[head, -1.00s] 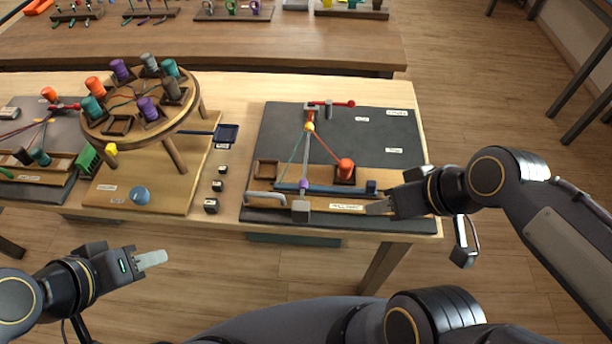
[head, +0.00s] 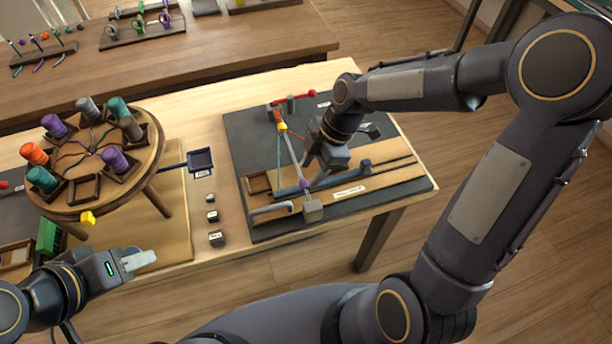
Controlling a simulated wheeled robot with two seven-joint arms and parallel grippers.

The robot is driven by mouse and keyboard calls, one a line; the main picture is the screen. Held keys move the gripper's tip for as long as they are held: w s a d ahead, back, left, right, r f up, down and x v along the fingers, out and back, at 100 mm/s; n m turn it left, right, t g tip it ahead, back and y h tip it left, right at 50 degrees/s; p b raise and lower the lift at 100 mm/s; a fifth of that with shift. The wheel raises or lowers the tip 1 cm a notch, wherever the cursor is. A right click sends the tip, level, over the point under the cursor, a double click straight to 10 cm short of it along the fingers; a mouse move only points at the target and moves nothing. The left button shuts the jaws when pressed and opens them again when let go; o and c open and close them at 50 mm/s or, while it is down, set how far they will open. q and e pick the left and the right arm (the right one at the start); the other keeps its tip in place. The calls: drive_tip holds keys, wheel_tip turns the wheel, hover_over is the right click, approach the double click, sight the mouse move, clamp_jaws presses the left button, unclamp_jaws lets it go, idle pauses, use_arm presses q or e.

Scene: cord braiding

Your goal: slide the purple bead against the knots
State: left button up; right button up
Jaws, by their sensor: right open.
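The purple bead (head: 305,185) sits on the cord strands low on the dark braiding board (head: 245,140), just above a grey block (head: 313,211). A yellow piece (head: 282,127) is further up, where the strands (head: 293,153) meet below a red part. I cannot make out the knots at this size. My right gripper (head: 312,177) is open over the board, close to the bead on its upper right; I cannot tell whether it touches anything. My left gripper (head: 140,260) is at the lower left, away from the board, and its jaw gap is unclear.
A round wooden stand (head: 88,208) with several colored spools is at the left. A blue tray (head: 201,161) and small dark blocks (head: 217,238) lie between it and the board.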

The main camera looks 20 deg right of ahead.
sight(304, 182)
drive_tip(key=shift+x, duration=1.85)
clamp_jaws()
